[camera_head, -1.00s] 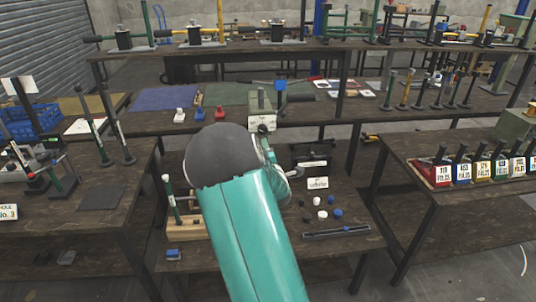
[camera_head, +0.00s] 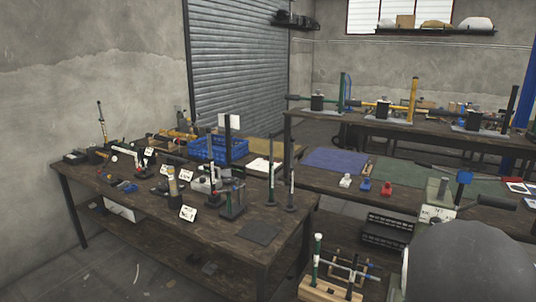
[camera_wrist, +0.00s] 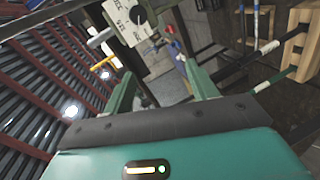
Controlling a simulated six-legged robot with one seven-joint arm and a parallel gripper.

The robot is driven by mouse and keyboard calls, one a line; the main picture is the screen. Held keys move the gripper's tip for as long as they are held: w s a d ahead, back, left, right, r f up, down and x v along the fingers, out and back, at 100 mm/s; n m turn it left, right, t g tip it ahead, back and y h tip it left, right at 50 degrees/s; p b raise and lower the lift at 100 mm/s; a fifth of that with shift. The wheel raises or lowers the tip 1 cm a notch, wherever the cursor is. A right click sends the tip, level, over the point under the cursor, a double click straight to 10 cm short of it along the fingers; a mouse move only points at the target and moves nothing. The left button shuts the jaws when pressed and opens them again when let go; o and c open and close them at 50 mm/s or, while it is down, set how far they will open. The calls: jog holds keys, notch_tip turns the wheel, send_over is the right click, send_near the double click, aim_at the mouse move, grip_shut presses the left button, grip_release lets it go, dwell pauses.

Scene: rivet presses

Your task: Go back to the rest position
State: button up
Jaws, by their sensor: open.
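My gripper (camera_wrist: 165,90) shows in the wrist view with its two green fingers spread apart and nothing between them. Beyond the fingers, a pale press body with a lettered label (camera_wrist: 135,27) shows at the top of the wrist view, apart from the fingers as far as I can tell. In the head view, part of my arm, a dark rounded joint, fills the lower right corner, and the gripper itself is out of that view. The press with the blue-ended handle (camera_head: 440,193) stands just behind my arm there.
A wooden rack (camera_head: 330,291) with upright rods is at bottom centre. A back table (camera_head: 290,130) carries more presses. Open floor (camera_head: 120,275) lies at lower left.

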jog(key=s+a+r+m+g+y, duration=0.1)
jog(key=s+a+r+m+y, duration=0.15)
jog(key=a, duration=0.35)
jog(key=s+a+r+m+g+y, duration=0.1)
jog(key=s+a, duration=0.2)
jog(key=a, duration=0.4)
jog(key=s+a+r+m+g+y, duration=0.1)
jog(key=s+a+r+m+y, duration=0.15)
jog(key=a, duration=0.35)
jog(key=s+a+m+g+y, duration=0.1)
jog(key=s+a+g, duration=0.1)
jog(key=s+a, duration=0.4)
jog(key=s+a+r+m+g+y, duration=0.1)
jog(key=s+a+g, duration=0.1)
jog(key=s+a, duration=0.5)
jog(key=s, duration=0.6)
jog(key=shift+s+a+m, duration=0.15)
jog(key=shift+s+m, duration=0.1)
jog(key=shift+m, duration=0.15)
